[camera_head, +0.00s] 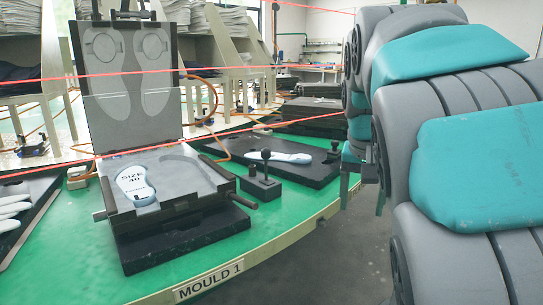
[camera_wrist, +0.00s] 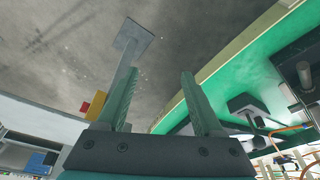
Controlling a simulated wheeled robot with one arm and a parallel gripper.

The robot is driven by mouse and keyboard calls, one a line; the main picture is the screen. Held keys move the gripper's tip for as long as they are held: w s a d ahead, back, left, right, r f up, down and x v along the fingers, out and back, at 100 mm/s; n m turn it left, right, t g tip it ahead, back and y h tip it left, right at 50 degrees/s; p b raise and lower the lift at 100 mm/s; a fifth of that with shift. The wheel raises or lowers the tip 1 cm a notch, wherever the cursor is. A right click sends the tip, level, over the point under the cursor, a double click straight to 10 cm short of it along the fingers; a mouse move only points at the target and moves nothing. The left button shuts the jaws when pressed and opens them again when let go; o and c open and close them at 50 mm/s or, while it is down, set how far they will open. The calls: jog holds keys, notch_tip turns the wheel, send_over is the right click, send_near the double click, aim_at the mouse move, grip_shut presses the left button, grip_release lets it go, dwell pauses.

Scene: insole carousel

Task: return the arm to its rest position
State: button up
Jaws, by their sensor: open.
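My arm (camera_head: 470,150) shows large at the right of the head view, grey with teal covers. It is beside the green carousel table and apart from the mould. My gripper (camera_wrist: 158,82) shows in the wrist view with its two green fingers spread apart and nothing between them. Behind the fingers are bare grey floor and the green table edge.
The green carousel table (camera_head: 285,222) bears an open mould (camera_head: 185,185) with a SIZE 40 insole (camera_head: 137,186) in it. A black plate (camera_head: 318,168) with another insole lies farther back. Red lines cross above the table. Floor (camera_head: 350,255) is clear at lower right.

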jog(key=s+a+f+n+g+y, duration=0.1)
jog(key=s+f+n+g, duration=0.3)
jog(key=s+f, duration=1.9)
jog(key=s+a, duration=0.1)
jog(key=s, duration=0.3)
jog(key=shift+s+f+g, duration=0.3)
jog(key=shift+g, duration=0.1)
